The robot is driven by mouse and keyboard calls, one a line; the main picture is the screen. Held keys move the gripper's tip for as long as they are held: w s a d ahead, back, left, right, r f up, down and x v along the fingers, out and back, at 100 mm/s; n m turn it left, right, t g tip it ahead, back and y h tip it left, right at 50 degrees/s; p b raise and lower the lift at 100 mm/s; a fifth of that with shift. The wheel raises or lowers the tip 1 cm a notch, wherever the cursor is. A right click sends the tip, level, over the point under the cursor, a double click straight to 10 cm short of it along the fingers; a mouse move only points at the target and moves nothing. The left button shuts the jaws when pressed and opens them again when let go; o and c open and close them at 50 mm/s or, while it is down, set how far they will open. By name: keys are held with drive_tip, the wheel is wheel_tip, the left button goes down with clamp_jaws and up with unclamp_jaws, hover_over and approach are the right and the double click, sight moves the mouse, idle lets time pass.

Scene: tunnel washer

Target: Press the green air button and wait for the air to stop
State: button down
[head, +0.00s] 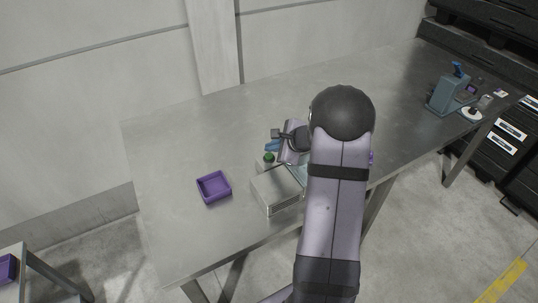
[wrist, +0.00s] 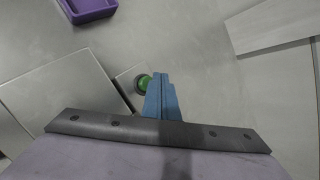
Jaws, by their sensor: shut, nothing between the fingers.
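The green air button (head: 268,157) shows as a small green dome beside the metal washer box (head: 277,190). In the wrist view the green button (wrist: 143,82) sits on a small pale plate next to the metal box (wrist: 75,90). My gripper (head: 270,147) is close to the button, with its blue fingers together and nothing between them. In the wrist view the fingertips of my gripper (wrist: 160,76) lie just right of the button and overlap its edge in the picture. I cannot tell whether they touch it. My arm hides part of the box in the head view.
A purple tray (head: 214,200) lies on the steel table (head: 165,150) left of the box. A grey-blue container with a blue top (head: 447,95) stands at the far right. Another purple tray (head: 7,268) is at the lower left. The table's left side is clear.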

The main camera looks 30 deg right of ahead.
sight(271, 157)
drive_tip(key=shift+f+b, duration=0.2)
drive_tip(key=shift+b, duration=0.1)
idle(0.4)
drive_tip(key=shift+f+b, duration=0.25)
drive_tip(key=shift+b, duration=0.1)
drive_tip(key=shift+f+b, duration=0.5)
drive_tip(key=shift+b, duration=0.15)
idle(0.9)
drive_tip(key=shift+r, duration=0.1)
drive_tip(key=shift+r+p, duration=0.7)
drive_tip(key=shift+r, duration=0.15)
drive_tip(key=shift+r+p, duration=1.9)
drive_tip(key=shift+r, duration=0.65)
